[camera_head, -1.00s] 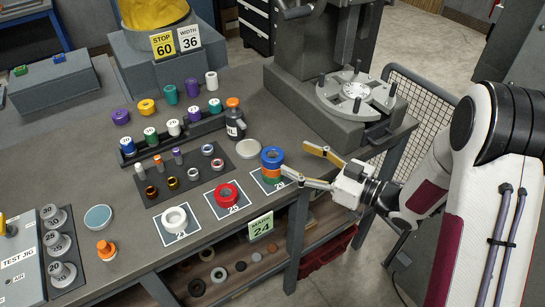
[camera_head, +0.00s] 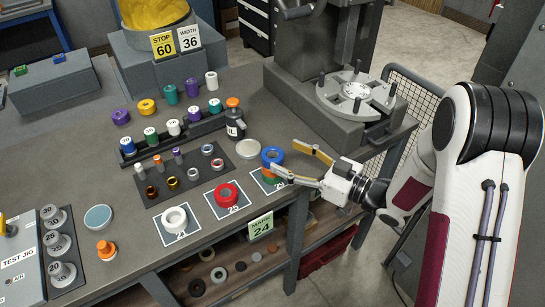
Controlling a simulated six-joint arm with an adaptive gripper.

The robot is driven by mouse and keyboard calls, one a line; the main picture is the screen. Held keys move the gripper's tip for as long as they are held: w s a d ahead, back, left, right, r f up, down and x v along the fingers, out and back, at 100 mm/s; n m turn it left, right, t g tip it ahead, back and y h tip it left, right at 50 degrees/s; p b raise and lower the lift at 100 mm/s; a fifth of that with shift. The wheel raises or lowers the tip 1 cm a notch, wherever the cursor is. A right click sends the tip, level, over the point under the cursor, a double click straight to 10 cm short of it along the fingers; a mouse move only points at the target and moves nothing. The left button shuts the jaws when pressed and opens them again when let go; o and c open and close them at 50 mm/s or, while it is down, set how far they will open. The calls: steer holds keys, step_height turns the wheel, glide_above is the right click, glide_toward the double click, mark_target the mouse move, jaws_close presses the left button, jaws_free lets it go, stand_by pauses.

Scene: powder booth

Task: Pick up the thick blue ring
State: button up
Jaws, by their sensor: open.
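The thick blue ring (camera_head: 272,155) lies on top of a small stack, with an orange ring and a green ring (camera_head: 268,180) under it. The stack stands on a white-edged card at the front right of the bench. My gripper (camera_head: 282,158) is open, and its two fingers point left at the stack. The far finger's tip is just behind and right of the blue ring. I cannot tell whether either finger touches it.
A red ring (camera_head: 227,194) and a white ring (camera_head: 174,219) lie on cards to the left. A grey fixture (camera_head: 345,105) rises at the back right.

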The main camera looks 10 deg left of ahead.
mark_target(267, 151)
stand_by(0.3)
steer(key=shift+a+f, duration=0.2)
steer(key=shift+a, duration=0.65)
steer(key=shift+x, duration=1.8)
steer(key=shift+f, duration=0.1)
steer(key=c, duration=1.4)
